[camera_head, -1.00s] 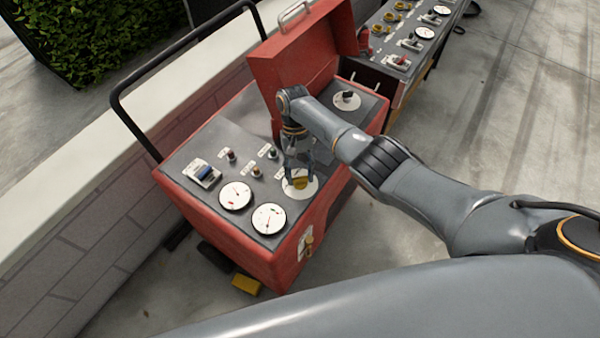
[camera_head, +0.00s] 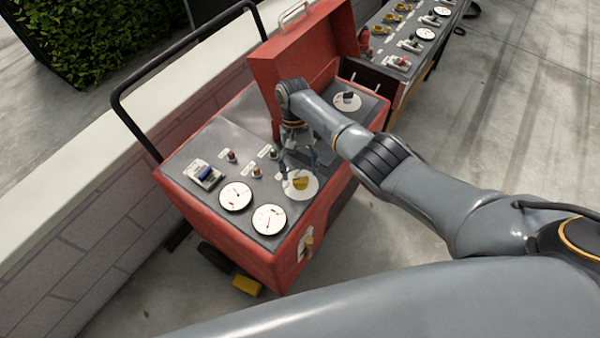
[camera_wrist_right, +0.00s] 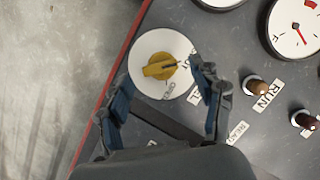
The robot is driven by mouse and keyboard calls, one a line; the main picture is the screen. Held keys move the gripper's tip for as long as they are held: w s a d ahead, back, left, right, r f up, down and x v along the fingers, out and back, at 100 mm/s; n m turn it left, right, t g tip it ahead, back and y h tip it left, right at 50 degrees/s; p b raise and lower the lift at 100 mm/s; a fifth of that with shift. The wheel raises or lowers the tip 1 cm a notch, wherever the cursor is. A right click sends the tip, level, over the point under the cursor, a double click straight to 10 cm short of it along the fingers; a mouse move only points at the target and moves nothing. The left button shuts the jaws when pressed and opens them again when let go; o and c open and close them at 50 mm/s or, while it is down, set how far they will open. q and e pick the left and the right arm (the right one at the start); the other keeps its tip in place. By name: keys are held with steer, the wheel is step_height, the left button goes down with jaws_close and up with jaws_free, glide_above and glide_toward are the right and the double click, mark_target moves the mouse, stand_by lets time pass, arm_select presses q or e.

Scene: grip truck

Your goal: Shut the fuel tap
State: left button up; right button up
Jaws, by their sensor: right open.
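A yellow rotary knob (camera_head: 300,184) sits on a round white plate on top of the red machine. In the right wrist view the knob (camera_wrist_right: 160,66) has a dark pointer mark toward the right, and its nearby labels are only partly readable. A small yellow lever (camera_head: 309,243) with a white label is on the machine's side; I cannot read which control is the fuel tap. My right gripper (camera_head: 299,164) is open and empty, just above the yellow knob. Its fingers (camera_wrist_right: 160,74) stand apart, on either side of the knob's near edge. My left gripper is out of view.
The red machine (camera_head: 225,245) also carries two gauges (camera_head: 252,207), a blue switch (camera_head: 204,174), small knobs and a raised red lid (camera_head: 300,62). A black handle rail (camera_head: 180,55) and white wall stand behind. A second panel (camera_head: 415,40) is at the back.

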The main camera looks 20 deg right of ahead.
steer(key=v, duration=0.5)
steer(key=shift+w+r, duration=0.1)
steer(key=shift+r, duration=0.15)
steer(key=shift+f, duration=0.1)
